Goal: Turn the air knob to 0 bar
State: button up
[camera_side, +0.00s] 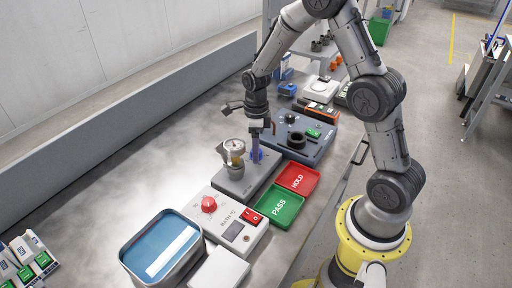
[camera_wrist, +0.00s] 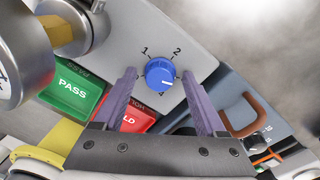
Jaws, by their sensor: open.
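The blue air knob (camera_wrist: 161,73) sits on the top of a grey station (camera_wrist: 215,62). The marks 1, 2 and a partly covered 4 show around it. Its white pointer line seems to point to the lower right in the wrist view; a 0 mark is not visible. My gripper (camera_wrist: 159,76) is open, with one purple finger on each side of the knob and visible gaps between. In the side view, my gripper (camera_side: 257,150) points down at the grey station (camera_side: 236,186), beside a round gauge (camera_side: 234,146); the knob is mostly hidden there.
The gauge's metal body (camera_wrist: 22,62) and brass fitting stand close on the left in the wrist view. A green PASS tray (camera_side: 291,203) and red HOLD tray (camera_side: 310,178) lie beside the station. A bath control box with a red knob (camera_side: 209,204) and a dark blue-grey station (camera_side: 312,150) flank it.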

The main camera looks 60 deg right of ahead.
grip_shut()
jog(key=shift+r+n, duration=0.1)
jog(key=shift+n, duration=0.2)
